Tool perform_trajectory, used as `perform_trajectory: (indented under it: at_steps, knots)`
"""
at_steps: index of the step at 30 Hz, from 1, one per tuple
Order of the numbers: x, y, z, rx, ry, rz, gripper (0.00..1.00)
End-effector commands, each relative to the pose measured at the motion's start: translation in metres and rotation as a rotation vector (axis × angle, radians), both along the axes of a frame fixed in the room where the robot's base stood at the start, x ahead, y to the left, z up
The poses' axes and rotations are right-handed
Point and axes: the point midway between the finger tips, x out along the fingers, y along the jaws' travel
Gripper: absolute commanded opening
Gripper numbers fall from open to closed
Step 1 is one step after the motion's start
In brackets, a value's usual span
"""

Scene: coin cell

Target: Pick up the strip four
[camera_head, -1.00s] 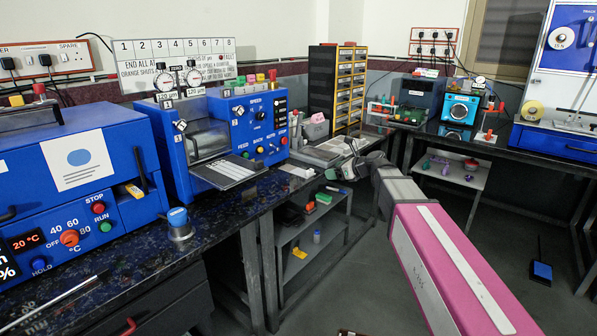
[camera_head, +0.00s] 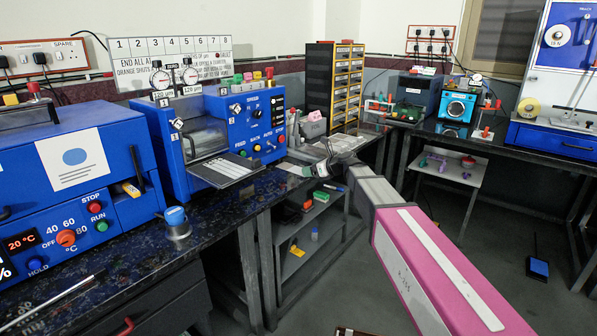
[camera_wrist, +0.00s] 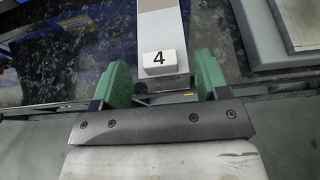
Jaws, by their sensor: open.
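Strip four is a pale grey strip with a white end block marked 4 (camera_wrist: 158,60) in the wrist view. It runs from the top edge towards my gripper (camera_wrist: 163,75). My gripper's green fingers are open, one on each side of the strip's numbered end, with a gap visible on both sides. I cannot tell how far the fingers are above or below the strip. In the head view my gripper (camera_head: 328,168) is small at the bench edge, beyond the blue machine, and the number is not readable there.
The dark speckled bench (camera_wrist: 85,55) lies under the strip. A grey flat plate or tray (camera_wrist: 265,40) stands close at right. In the head view a blue machine (camera_head: 225,135) is left of my gripper, and a drawer rack (camera_head: 335,85) stands behind it.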

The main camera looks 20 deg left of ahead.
Motion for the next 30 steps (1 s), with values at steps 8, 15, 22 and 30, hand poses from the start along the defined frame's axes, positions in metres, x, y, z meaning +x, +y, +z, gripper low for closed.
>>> perform_trajectory:
  at_steps: [8, 15, 22, 30]
  knots:
    - [0.0043, 0.0114, -0.0045, 0.001, -0.001, 0.0, 0.68]
    - [0.0042, 0.0112, -0.0044, 0.0, -0.001, 0.0, 0.15]
    - [0.0042, 0.011, -0.0044, 0.0, -0.001, 0.0, 0.15]
    - [0.0043, 0.0111, 0.0038, 0.0, -0.002, 0.001, 0.15]
